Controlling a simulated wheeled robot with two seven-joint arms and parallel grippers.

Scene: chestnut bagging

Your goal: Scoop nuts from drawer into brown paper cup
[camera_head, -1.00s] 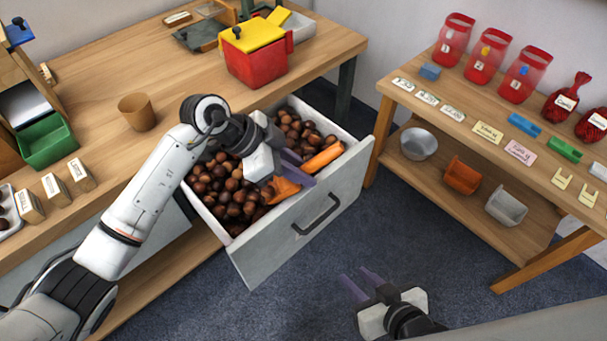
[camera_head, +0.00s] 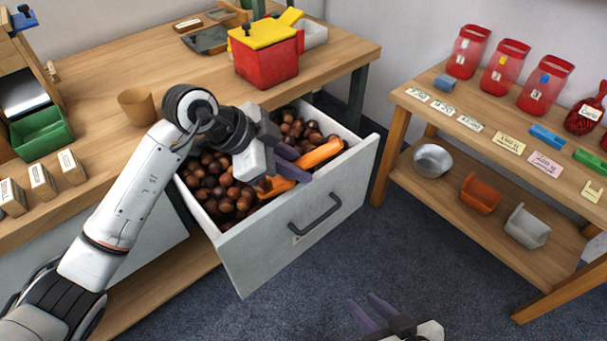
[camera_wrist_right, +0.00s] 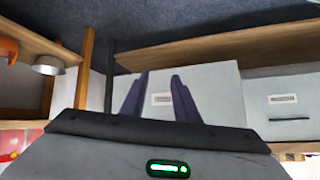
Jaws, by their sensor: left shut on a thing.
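The brown paper cup (camera_head: 137,107) stands upright on the wooden table, left of the drawer. The open grey drawer (camera_head: 300,228) holds many brown chestnuts (camera_head: 222,188). My left gripper (camera_head: 292,165) reaches into the drawer and is shut on an orange scoop. One orange part of the scoop (camera_head: 320,153) shows right of the purple fingers, another lower left of them among the nuts; the fingers hide its middle. My right gripper (camera_head: 368,312) is low over the floor, empty, its purple fingers apart; they also show in the right wrist view (camera_wrist_right: 158,98).
A red box with a yellow lid (camera_head: 266,60) stands on the table behind the drawer. A green bin (camera_head: 42,133) is at the left. A wooden shelf (camera_head: 480,115) at right holds red bags, labels, a metal bowl and scoops. Carpet is clear between drawer and shelf.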

